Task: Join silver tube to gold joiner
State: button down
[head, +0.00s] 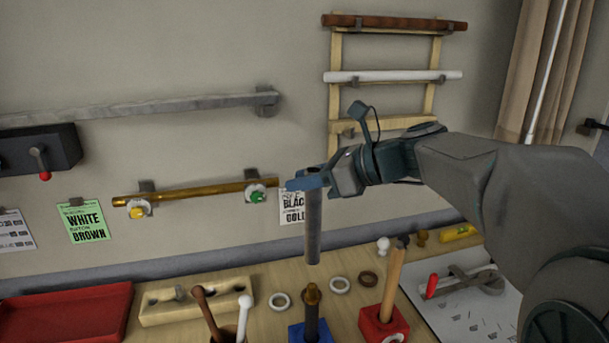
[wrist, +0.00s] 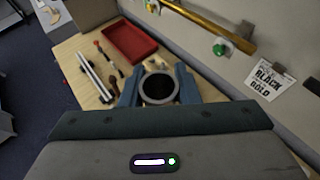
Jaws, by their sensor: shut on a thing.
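My gripper (head: 306,183) is shut on the upper end of the silver tube (head: 313,232), which hangs upright below it. In the wrist view the round open top of the tube (wrist: 159,103) shows between my two blue fingers. The gold joiner (head: 312,292) sits on top of a dark rod (head: 312,320) standing in a blue block (head: 296,334) on the table. In the head view the tube's lower end is above the joiner, with a visible gap between them. The joiner is hidden in the wrist view.
A red block (head: 371,323) holds a tan rod (head: 394,282) right of the joiner. Pale rings (head: 280,301) lie nearby. A wooden rack (head: 183,307) and a red tray (head: 68,317) are left. A gold bar (head: 190,194) is mounted on the wall behind.

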aim_at(320, 225)
jog(key=shift+f+b, duration=1.9)
jog(key=shift+f, duration=0.95)
jog(key=shift+p, duration=0.55)
jog(key=shift+f+b, duration=1.65)
jog(key=shift+f, duration=0.75)
jog(key=c, duration=1)
grip_release()
jog(key=shift+d, duration=0.1)
jog(key=b+v, duration=0.1)
jog(key=v, duration=1.2)
jog(key=shift+s+d+r, duration=0.15)
jog(key=shift+d, duration=0.2)
